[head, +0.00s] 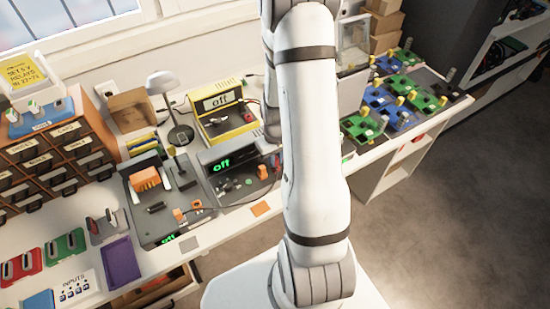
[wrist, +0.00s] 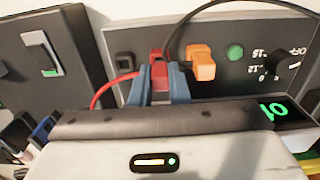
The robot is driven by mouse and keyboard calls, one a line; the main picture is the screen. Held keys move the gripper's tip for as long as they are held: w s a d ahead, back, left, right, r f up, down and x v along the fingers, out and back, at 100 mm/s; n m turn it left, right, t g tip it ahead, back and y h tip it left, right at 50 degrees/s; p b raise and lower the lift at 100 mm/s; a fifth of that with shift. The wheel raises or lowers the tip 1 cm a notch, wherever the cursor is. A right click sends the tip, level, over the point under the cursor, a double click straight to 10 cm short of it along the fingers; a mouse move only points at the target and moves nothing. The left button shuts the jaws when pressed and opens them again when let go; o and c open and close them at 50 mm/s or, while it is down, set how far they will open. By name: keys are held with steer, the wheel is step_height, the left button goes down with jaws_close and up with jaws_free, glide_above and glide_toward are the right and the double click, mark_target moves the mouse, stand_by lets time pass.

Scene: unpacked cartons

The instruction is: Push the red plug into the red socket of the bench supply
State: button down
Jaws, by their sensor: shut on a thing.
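My gripper (wrist: 160,88) has blue fingertips and is shut on the red plug (wrist: 158,72), seen in the wrist view. A red cable (wrist: 108,88) curves off to the left of it. The plug is at the panel of the grey bench supply (wrist: 222,78). The red socket cannot be told apart from the red parts at the fingertips, so I cannot tell how deep the plug sits. In the head view the bench supply (head: 222,155) stands on the bench with a green "off" display, and my arm hides my gripper.
An orange block-shaped part (wrist: 201,63) stands out of the panel close right of my fingertips. A green button (wrist: 235,53) and a black knob (wrist: 287,61) are farther right. A black cable arches above. A yellow instrument (head: 222,110) stands behind the supply.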

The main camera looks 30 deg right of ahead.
steer(key=shift+f+b, duration=0.7)
steer(key=shift+b, duration=0.25)
stand_by(1.6)
steer(key=c, duration=1.3)
jaws_free()
steer(key=shift+r, duration=0.1)
steer(key=shift+r, duration=3.85)
steer(key=s+a+r+t, duration=0.1)
steer(key=s+a+r, duration=0.5)
steer(key=r, duration=0.3)
steer(key=s+a+r+t, duration=0.2)
steer(key=s+a+r, duration=0.4)
steer(key=r, duration=0.3)
steer(key=shift+s+r, duration=0.25)
steer(key=shift+r, duration=0.1)
